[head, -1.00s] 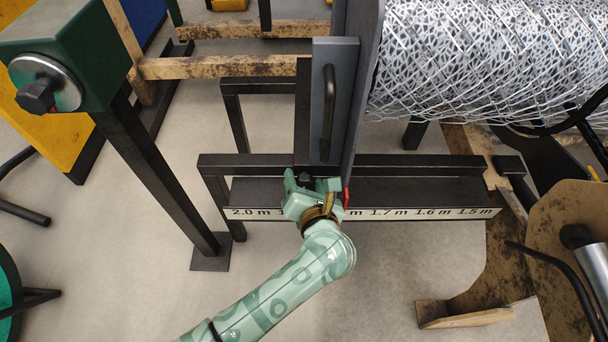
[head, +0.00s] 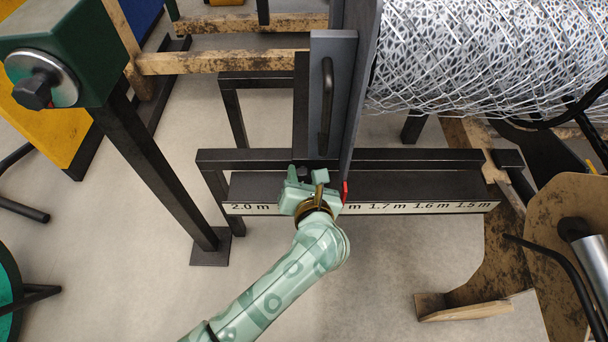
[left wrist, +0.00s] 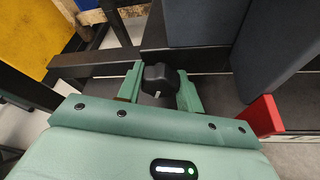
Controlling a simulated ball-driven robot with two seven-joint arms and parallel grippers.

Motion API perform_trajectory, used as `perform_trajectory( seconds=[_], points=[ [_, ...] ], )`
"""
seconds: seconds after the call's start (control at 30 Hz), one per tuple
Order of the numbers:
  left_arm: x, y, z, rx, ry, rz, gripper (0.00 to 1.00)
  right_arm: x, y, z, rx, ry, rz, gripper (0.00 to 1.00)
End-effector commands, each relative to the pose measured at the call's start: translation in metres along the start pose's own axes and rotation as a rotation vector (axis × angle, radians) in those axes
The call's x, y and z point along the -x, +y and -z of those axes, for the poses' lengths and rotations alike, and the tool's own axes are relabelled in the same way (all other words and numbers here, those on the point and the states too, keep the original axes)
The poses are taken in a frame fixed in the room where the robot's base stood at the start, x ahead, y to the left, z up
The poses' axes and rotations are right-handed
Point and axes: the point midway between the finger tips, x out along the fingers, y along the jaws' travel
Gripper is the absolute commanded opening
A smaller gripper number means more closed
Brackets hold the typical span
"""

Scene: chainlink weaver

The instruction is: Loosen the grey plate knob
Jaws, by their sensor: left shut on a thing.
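The grey plate (head: 331,85) stands upright on the dark scale rail (head: 400,191), with a black handle on its face. The plate also shows in the left wrist view (left wrist: 204,30). Its black knob (left wrist: 159,78) sits at the plate's foot, with a small white mark on it. My left gripper (left wrist: 160,88) has its two green fingers on either side of the knob and is shut on it. In the head view my left gripper (head: 303,178) covers most of the knob. My right gripper does not show.
A red pointer (head: 345,191) is beside my gripper at the scale. A roll of wire mesh (head: 490,60) lies to the right of the plate. A green housing with a black hex knob (head: 33,92) stands at upper left. Bare floor lies in front of the rail.

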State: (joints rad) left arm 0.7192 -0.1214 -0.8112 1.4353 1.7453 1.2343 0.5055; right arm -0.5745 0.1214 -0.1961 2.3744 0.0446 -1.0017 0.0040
Motion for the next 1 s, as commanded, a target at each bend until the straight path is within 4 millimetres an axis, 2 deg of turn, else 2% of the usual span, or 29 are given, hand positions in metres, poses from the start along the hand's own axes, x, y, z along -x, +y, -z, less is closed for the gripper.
perform_trajectory(
  seconds=[0.6,1.0],
  points=[
    [0.0006,0.0014,0.0015,0.514,0.003,0.213,0.13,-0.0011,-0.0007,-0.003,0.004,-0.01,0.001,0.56],
    [0.0001,0.0021,0.0023,0.741,0.003,0.306,0.13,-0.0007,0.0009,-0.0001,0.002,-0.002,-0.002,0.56]
  ],
)
